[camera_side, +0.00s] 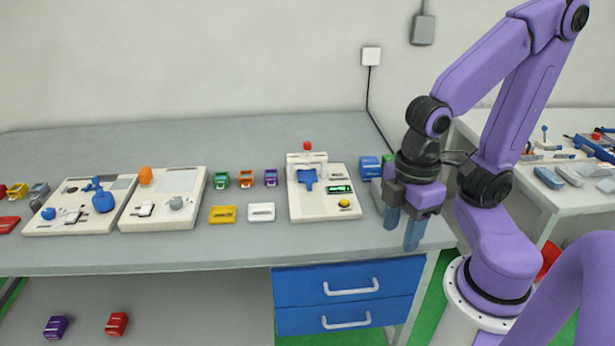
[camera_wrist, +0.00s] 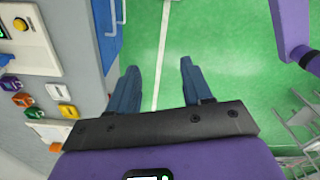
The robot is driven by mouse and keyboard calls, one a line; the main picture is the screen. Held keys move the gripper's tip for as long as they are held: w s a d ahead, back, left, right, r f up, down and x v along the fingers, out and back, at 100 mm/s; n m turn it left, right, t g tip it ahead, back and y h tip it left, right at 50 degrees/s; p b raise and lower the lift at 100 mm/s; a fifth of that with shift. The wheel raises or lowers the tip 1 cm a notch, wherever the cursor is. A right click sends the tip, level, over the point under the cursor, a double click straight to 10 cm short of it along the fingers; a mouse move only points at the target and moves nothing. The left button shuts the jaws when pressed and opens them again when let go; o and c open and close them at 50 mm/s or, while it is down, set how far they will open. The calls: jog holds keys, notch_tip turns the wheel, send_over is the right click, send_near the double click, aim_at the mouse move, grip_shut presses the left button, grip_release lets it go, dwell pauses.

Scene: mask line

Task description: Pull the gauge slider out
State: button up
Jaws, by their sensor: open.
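No part is labelled as the gauge slider, so I cannot tell for certain which one it is. A cream panel (camera_side: 297,207) on the bench carries a blue piece (camera_side: 307,179), a small green-lit display (camera_side: 340,189) and a yellow button (camera_side: 343,203). Part of this panel, with the yellow button (camera_wrist: 20,24), shows at the upper left in the wrist view. My gripper (camera_side: 402,228) is open and empty, to the right of the panel at the bench's right end. In the wrist view its blue fingers (camera_wrist: 158,68) are apart over green floor.
Two more cream panels with knobs and small levers (camera_side: 75,224) (camera_side: 150,222) stand to the left. Small coloured blocks (camera_side: 246,179) and flat yellow and white pieces (camera_side: 261,212) lie between. Blue drawers (camera_side: 300,287) hang below the bench front. A second table (camera_side: 570,202) stands right.

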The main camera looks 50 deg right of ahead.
jog(key=w+a+r+m, duration=0.2)
jog(key=w+m, duration=0.1)
jog(key=w, duration=0.7)
jog(key=m, duration=0.9)
send_over(310, 178)
jog(key=f, duration=0.1)
notch_tip(310, 178, down, 17)
jog(key=shift+w, duration=0.1)
grip_shut()
